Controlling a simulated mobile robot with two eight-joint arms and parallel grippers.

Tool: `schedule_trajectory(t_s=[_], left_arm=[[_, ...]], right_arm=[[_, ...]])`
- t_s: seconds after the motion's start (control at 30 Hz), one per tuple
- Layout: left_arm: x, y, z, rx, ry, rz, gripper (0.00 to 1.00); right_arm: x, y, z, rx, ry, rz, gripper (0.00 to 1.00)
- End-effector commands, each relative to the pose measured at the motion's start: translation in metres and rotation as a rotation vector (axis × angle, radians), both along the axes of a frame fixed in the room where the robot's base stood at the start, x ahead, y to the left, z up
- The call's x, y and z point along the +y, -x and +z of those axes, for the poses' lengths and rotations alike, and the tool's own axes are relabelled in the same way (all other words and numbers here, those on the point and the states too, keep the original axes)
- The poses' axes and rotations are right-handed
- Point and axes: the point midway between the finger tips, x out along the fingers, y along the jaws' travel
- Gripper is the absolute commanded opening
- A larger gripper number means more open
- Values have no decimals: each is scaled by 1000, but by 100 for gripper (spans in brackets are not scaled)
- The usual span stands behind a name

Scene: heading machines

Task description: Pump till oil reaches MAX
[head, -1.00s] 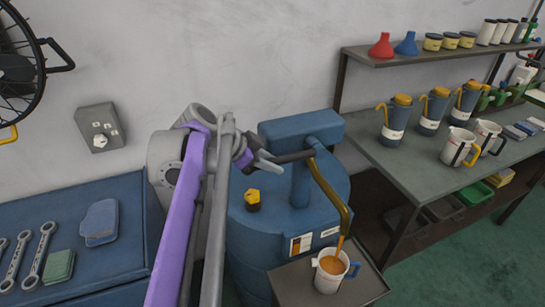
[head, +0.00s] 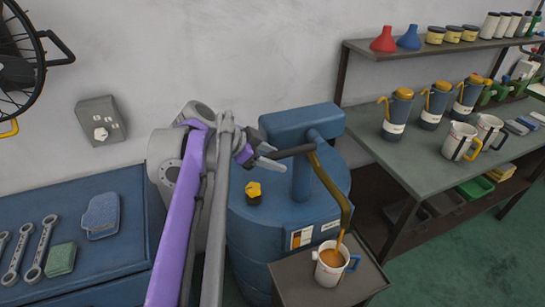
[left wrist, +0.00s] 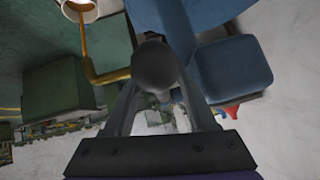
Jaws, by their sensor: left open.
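A blue oil drum (head: 252,225) with a pump head (head: 302,125) stands in the middle of the head view. Its dark lever handle (head: 292,152) points left, and a bent brass spout (head: 330,188) runs down to the right. Orange oil (head: 339,243) streams from the spout into a white measuring jug (head: 328,276) with a blue handle. Oil shows inside the jug; I cannot read its level against a MAX mark. My left gripper (head: 265,157) is at the lever's end, open, with the round dark knob (left wrist: 160,66) between its fingers in the left wrist view.
The jug stands on a small grey stand (head: 290,282) beside the drum. A metal bench (head: 412,150) at right holds blue cans and white jugs, under a shelf (head: 375,52) with funnels. A blue cabinet (head: 125,245) with wrenches stands at left.

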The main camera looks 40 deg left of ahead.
Motion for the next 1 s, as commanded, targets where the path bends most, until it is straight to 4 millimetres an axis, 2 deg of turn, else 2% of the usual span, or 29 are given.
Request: schedule_trajectory(t_s=[0.17, 0.6, 0.8, 1.0], left_arm=[[4, 9, 9, 0, -1, 4, 57], [22, 67, 63, 0, -1, 4, 57], [23, 77, 72, 0, 0, 0, 57], [24, 77, 72, 0, 0, 0, 57]], right_arm=[[0, 0, 1, -1, 0, 0, 57], [0, -2, 9, -4, 0, 0, 57], [0, -2, 10, -4, 0, 0, 57], [0, -2, 10, -4, 0, 0, 57]])
